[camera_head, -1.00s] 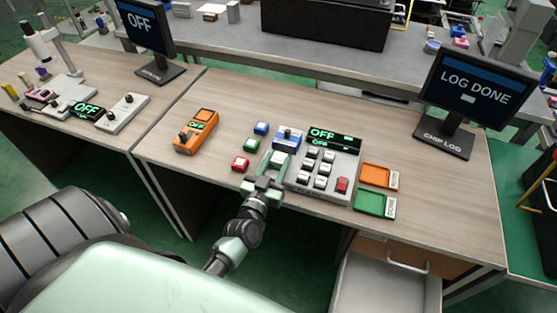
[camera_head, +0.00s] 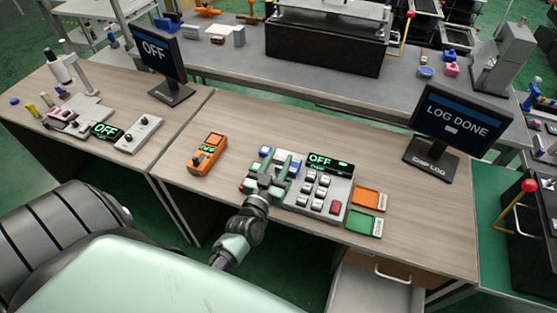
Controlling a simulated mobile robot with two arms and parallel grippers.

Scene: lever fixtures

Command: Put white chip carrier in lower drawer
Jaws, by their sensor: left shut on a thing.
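My left gripper (camera_head: 281,165) is shut on a small white piece that looks like the white chip carrier (camera_head: 282,158). It is at the left side of the grey test panel (camera_head: 325,188), and the fingers hide most of the piece. I cannot tell how far it is above the desk. The lower drawer (camera_head: 372,292) is pulled open under the desk's right part, with a pale inside cut by the bottom edge of the picture. My right gripper is not in view.
An orange tray (camera_head: 367,198) and a green tray (camera_head: 362,223) are right of the panel. A monitor (camera_head: 455,125) stands behind. An orange meter (camera_head: 207,155) is left.

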